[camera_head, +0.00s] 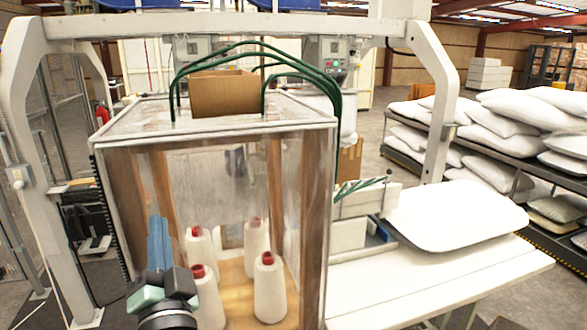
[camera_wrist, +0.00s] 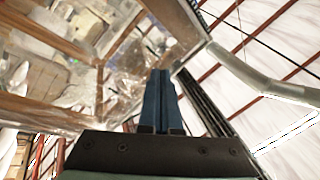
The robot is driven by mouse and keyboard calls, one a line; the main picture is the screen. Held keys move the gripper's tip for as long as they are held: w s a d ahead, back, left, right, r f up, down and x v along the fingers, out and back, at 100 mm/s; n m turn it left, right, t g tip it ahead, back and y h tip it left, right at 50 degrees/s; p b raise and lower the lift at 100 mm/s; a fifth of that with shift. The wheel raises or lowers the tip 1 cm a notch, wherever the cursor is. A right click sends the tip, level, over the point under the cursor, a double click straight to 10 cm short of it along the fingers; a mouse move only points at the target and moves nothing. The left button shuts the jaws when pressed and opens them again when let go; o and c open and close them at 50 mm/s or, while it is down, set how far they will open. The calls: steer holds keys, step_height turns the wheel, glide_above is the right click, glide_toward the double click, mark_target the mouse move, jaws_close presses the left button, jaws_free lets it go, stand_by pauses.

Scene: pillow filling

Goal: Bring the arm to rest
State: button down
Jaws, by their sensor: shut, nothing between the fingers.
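My gripper (camera_head: 158,222) is in the lower left of the head view, pointing up, with its blue fingers together and nothing between them. It is in front of the clear-walled cabinet (camera_head: 318,200), near its left front side. The wrist view also shows my gripper (camera_wrist: 163,72), shut, pointing up toward the roof, with the cabinet's brown posts and clear panels behind it. I cannot tell how close the fingers are to the panel.
Several white thread cones (camera_head: 270,290) stand inside the cabinet. A white pillow (camera_head: 455,215) lies on the white table (camera_head: 440,275) at right. Racks of pillows (camera_head: 535,108) stand behind. A white frame (camera_head: 25,100) rises at left; green tubes (camera_head: 300,75) arch above the cabinet.

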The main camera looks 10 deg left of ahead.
steer(key=s+d+r+n+t+h+b, duration=0.1)
steer(key=s+d+r+t+h+b, duration=0.1)
steer(key=d+r, duration=0.4)
steer(key=s+d+r+n+t+h+b, duration=0.1)
steer(key=s+d+r+h, duration=0.4)
steer(key=d, duration=0.5)
steer(key=s+d+r+n+t+h+b, duration=0.2)
steer(key=s+d+r+t+h+b, duration=0.1)
steer(key=s+d+r+t, duration=0.2)
steer(key=s+d+r, duration=0.2)
steer(key=d+r, duration=0.2)
steer(key=shift+s+h+b, duration=0.25)
steer(key=shift+h+b, duration=0.15)
steer(key=shift+f, duration=0.1)
